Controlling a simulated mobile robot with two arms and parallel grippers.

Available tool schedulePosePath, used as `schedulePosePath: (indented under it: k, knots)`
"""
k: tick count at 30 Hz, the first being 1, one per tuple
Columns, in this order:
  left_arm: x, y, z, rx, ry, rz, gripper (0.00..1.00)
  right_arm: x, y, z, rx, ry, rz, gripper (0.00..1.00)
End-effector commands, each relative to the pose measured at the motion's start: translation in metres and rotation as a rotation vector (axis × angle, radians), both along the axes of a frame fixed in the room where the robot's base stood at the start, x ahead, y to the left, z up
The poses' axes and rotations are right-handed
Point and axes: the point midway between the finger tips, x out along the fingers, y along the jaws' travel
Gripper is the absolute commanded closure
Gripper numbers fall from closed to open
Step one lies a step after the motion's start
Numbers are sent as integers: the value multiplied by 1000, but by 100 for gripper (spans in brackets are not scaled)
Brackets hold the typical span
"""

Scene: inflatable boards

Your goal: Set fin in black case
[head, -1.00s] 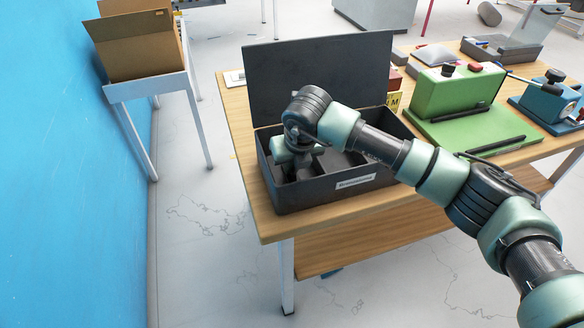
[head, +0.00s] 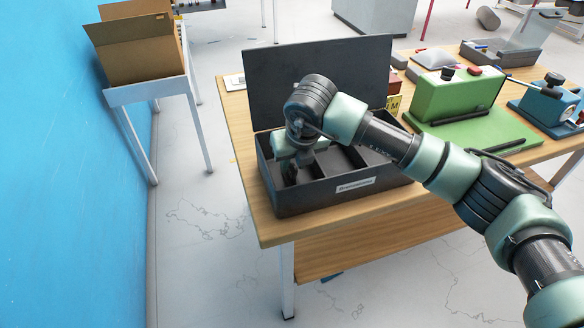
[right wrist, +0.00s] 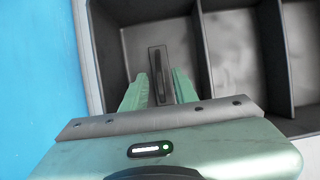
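The black case (head: 330,200) stands open on the wooden table, its lid raised at the back. Dividers split its inside into compartments. My right gripper (head: 290,168) points down into the leftmost compartment. In the right wrist view, my right gripper (right wrist: 160,88) has its two green fingers apart. A dark, narrow fin (right wrist: 160,70) shows between and just past the fingertips, with the leftmost compartment's floor behind it. I see no clear grip on it. In the head view the fin is hard to tell from the dark gripper parts and case. My left gripper is not in view.
A green machine (head: 455,95) and a blue device (head: 550,100) stand on the table to the right of the case. A cardboard box (head: 140,45) sits on a white stand at the left, by the blue wall (head: 60,180). The other case compartments look empty.

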Motion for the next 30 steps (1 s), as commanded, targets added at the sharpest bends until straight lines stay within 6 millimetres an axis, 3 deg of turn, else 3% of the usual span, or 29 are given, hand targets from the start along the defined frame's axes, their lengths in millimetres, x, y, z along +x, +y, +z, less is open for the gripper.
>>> schedulePosePath:
  k: [6, 12, 30]
  knots:
    - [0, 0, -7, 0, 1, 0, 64, -17, -6, 45, 0, -4, 1, 71]
    - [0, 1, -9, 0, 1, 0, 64, -28, -10, 71, 0, -1, -1, 71]
    - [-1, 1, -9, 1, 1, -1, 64, -31, -10, 79, 0, 0, -1, 71]
